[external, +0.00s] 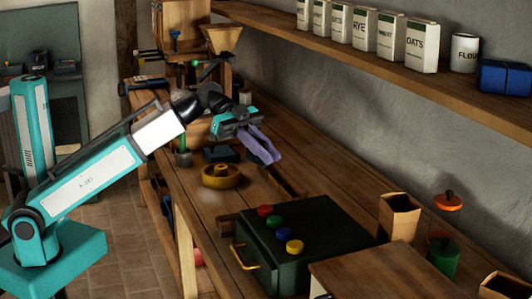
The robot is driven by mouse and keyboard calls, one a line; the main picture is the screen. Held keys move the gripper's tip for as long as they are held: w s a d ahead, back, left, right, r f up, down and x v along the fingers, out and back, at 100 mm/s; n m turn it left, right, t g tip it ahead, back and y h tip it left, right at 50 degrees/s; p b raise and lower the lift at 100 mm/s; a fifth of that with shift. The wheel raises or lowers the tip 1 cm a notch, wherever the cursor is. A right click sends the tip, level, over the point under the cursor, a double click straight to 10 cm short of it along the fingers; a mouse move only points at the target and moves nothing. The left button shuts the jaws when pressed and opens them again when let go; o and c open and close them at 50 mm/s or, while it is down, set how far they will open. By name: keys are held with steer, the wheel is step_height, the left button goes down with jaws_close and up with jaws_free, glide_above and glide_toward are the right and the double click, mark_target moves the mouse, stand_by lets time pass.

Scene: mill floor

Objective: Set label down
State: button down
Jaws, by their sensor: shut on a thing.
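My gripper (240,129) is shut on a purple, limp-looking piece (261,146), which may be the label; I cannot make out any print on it. The piece hangs down to the right of the jaws, above the long wooden bench (190,205). It appears clear of the bench top, behind a yellow round dish (221,177) in this view. The jaws partly hide its upper end.
A dark green box (310,247) with coloured knobs and a yellow handle stands on the nearer bench. Wooden containers (398,216) and a green canister (443,257) are at the right. A wooden mill (181,22) stands at the back. Tins (422,46) line the wall shelf.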

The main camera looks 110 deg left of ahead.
steer(key=s+a+f+n+t+y+b, duration=0.1)
steer(key=s+a+n+y+b, duration=0.2)
steer(key=s+b, duration=0.45)
steer(key=s+a+f+n+y+b, duration=0.1)
steer(key=s+a+n+y+b, duration=0.15)
steer(key=s+b, duration=0.55)
steer(key=shift+m, duration=0.25)
steer(key=f, duration=0.4)
steer(key=w+f, duration=0.1)
steer(key=f, duration=0.4)
steer(key=f+b, duration=0.1)
steer(key=f, duration=0.3)
steer(key=shift+w+a+f, duration=0.25)
steer(key=shift+w+a, duration=0.1)
steer(key=shift+w, duration=0.05)
